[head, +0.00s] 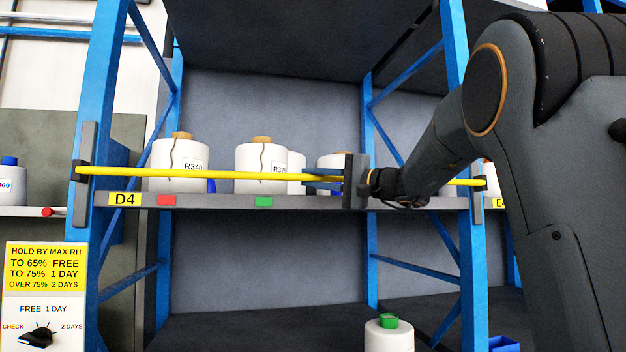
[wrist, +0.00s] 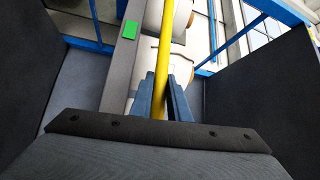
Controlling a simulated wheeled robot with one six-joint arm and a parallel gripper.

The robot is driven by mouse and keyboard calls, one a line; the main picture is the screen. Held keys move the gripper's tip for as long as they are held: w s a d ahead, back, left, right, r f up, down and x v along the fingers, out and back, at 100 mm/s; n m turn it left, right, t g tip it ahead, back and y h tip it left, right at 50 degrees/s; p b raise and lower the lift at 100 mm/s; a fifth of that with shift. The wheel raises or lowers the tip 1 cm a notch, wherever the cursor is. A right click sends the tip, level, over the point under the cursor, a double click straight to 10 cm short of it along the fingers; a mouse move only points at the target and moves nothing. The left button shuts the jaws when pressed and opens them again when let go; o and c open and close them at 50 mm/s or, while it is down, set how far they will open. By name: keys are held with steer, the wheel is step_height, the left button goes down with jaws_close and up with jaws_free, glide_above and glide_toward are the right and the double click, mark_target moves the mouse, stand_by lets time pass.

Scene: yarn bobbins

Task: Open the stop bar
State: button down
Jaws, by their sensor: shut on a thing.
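The yellow stop bar (head: 210,174) runs across the front of the D4 shelf, nearly level. Its left end meets a dark bracket (head: 81,173) on the left blue post, and its right end meets another bracket (head: 478,185) on the right post. My gripper (head: 318,178) is shut on the bar, right of its middle. In the wrist view the bar (wrist: 164,50) passes between the two blue fingers of my gripper (wrist: 160,98). My wrist and arm hide part of the bar in the head view.
Another bobbin with a green top (head: 389,337) stands below. A yellow sign (head: 46,268) and dial (head: 38,337) are at the lower left. Blue posts (head: 105,100) flank the shelf.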

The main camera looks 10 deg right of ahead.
step_height(320, 180, down, 9)
steer(key=b, duration=1)
steer(key=shift+b, duration=0.35)
steer(key=shift+r, duration=0.2)
steer(key=c, duration=1.7)
jaws_free()
steer(key=shift+s, duration=0.1)
steer(key=b+v, duration=0.2)
steer(key=v, duration=0.5)
steer(key=shift+s+d+f, duration=0.1)
steer(key=shift+s+d, duration=0.15)
